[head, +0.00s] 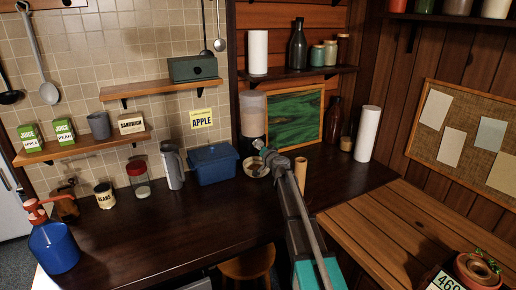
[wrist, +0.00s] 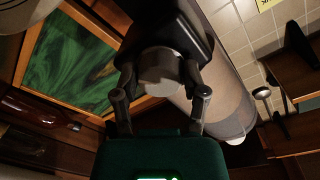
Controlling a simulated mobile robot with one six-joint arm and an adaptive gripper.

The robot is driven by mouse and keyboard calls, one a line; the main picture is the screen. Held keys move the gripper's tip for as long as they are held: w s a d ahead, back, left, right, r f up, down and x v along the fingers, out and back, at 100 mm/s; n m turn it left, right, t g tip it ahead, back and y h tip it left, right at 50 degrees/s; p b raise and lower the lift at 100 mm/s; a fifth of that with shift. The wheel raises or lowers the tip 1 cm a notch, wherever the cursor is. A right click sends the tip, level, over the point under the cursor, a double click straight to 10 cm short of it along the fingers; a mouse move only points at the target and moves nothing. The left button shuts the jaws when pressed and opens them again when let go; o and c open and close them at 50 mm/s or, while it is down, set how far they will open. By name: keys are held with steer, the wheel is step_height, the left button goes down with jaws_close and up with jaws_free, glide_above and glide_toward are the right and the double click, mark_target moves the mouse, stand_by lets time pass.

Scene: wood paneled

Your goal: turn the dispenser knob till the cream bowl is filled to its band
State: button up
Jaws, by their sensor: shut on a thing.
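The dispenser (head: 253,115) stands at the back of the dark counter, with a see-through hopper holding pale brown contents. In the wrist view its hopper (wrist: 222,95) runs to the lower right from a black body. The grey round knob (wrist: 160,72) sits between the fingers of my gripper (wrist: 160,80), which is shut on it. The cream bowl (head: 250,172) stands under the dispenser, partly covered by my gripper. Its band and fill level are too small to make out.
A blue bin (head: 214,165) stands left of the dispenser, beside a grey jug (head: 172,166). A brown cylinder (head: 300,172) stands close right of my arm. A green framed picture (head: 294,117) is behind.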

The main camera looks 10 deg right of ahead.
steer(key=shift+a+m, duration=0.1)
steer(key=shift+m, duration=0.7)
steer(key=o, duration=1.2)
steer(key=shift+c, duration=0.2)
steer(key=shift+s, duration=0.1)
steer(key=v, duration=0.7)
steer(key=shift+s, duration=0.15)
